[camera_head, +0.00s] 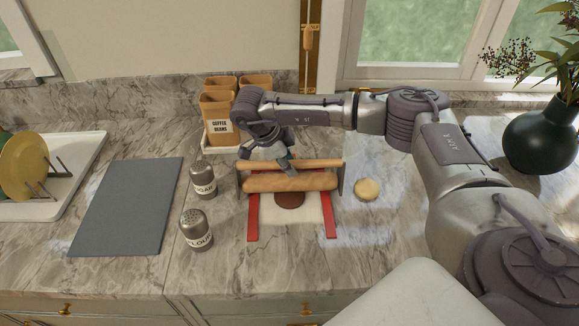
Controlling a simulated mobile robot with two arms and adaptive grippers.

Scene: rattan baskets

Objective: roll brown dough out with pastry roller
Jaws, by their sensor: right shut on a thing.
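The pastry roller (290,182) has a thick wooden cylinder below a thinner wooden handle bar (320,164), joined by dark end plates. My right gripper (287,172) is shut on the handle bar near its middle. The brown dough (289,201) is a flat round piece on a white mat with red side strips (313,210). The roller lies across the mat's far part, and its cylinder hides the dough's far edge. I cannot tell whether the roller touches the dough. My left gripper is not in view.
A pale round piece (367,189) lies right of the mat. Sugar (203,181) and flour (195,230) shakers stand to its left, beside a grey board (127,207). Wooden canisters (219,116) stand behind. A dark vase (541,137) is at far right. Marble counter right of the mat is mostly free.

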